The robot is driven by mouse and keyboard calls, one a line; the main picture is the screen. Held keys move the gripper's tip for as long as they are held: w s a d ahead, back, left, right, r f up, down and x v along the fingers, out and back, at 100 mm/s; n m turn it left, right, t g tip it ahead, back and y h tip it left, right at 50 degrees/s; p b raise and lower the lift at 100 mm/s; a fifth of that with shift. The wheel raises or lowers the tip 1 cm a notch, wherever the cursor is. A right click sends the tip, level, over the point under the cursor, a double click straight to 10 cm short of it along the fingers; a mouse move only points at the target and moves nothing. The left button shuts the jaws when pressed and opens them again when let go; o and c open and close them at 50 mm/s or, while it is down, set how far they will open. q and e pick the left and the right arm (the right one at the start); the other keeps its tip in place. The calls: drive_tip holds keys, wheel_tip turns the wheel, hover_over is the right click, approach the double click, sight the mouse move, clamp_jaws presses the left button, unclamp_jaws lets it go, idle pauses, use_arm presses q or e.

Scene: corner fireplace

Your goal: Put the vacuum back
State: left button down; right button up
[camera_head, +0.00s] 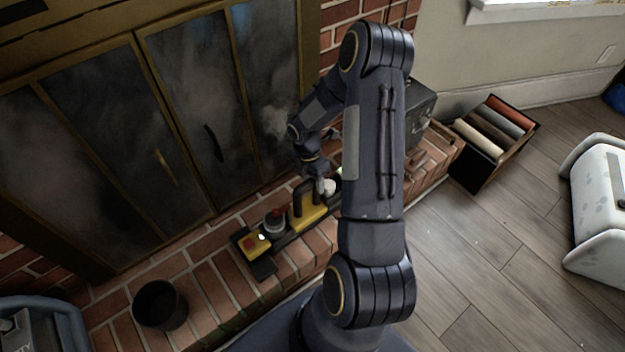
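What looks like the vacuum, a yellow body with a black handle (310,214), sits on the brick hearth in front of the fireplace doors. My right arm reaches over the hearth from the bottom of the picture. My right gripper (321,184) points down at the right side of the black handle, very close to it. The fingers are small and partly hidden, so I cannot tell whether they touch or grip it. My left gripper is not in view.
A yellow item with a red top (254,243) and a silver-and-red item (274,222) stand left of the vacuum. A dark bucket (160,305) stands on the hearth at lower left. A dark crate with rolls (494,142) and a white rounded object (600,205) stand on the wooden floor.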

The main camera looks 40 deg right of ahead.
drive_tip(key=shift+s+f, duration=0.1)
drive_tip(key=r+p, duration=0.1)
drive_tip(key=r, duration=0.3)
drive_tip(key=w+r+p, duration=0.1)
drive_tip(key=r, duration=0.2)
drive_tip(key=shift+p, duration=0.3)
drive_tip(key=shift+r, duration=0.45)
drive_tip(key=shift+w+r, duration=0.1)
drive_tip(key=shift+r, duration=0.05)
